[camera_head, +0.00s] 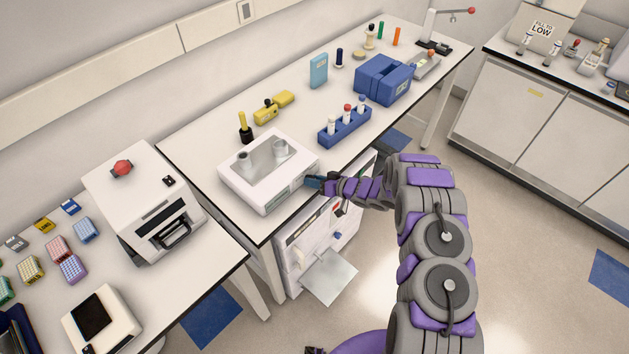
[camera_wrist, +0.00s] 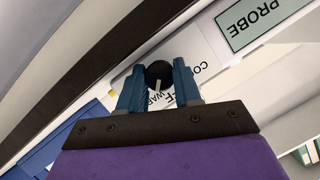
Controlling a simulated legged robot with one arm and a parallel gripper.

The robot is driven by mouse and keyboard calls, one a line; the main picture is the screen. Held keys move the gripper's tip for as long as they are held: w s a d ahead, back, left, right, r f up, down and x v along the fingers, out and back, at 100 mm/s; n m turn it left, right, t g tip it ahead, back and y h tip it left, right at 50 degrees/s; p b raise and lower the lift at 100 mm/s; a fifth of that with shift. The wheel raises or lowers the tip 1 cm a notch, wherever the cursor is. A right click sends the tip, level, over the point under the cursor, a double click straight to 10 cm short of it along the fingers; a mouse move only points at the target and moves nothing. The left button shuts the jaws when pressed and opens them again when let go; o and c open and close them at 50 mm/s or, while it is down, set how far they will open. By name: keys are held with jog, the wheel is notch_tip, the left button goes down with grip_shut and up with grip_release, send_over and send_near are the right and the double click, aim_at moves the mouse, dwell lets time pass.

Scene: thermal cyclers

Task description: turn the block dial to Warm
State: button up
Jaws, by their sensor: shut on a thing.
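The block dial (camera_wrist: 159,74) is a small round black knob with a pale pointer mark, on the white front panel of the white block unit (camera_head: 258,190). In the wrist view my gripper (camera_wrist: 158,70) has its blue fingers shut on the dial, one on each side. The pointer mark faces the lower edge of the picture, toward partly covered lettering that seems to include WARM and OFF. Letters starting CO show right of the dial. I cannot tell exactly which label it meets. In the head view my gripper (camera_head: 314,182) reaches the unit's front right; the dial is hidden there.
A blue tube rack (camera_head: 345,128) stands right of the unit. A yellow and black tool (camera_head: 245,127) stands behind it. A white machine with a red knob (camera_head: 145,205) is at left. A PROBE label (camera_wrist: 265,18) sits above right of the dial. Open floor lies in front of the bench.

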jog(key=o, duration=1)
jog(key=shift+d, duration=0.1)
jog(key=shift+o, duration=0.2)
jog(key=shift+s+d, duration=0.1)
jog(key=shift+d, duration=0.35)
jog(key=v, duration=1.6)
jog(key=shift+s+r, duration=0.2)
jog(key=shift+d, duration=0.1)
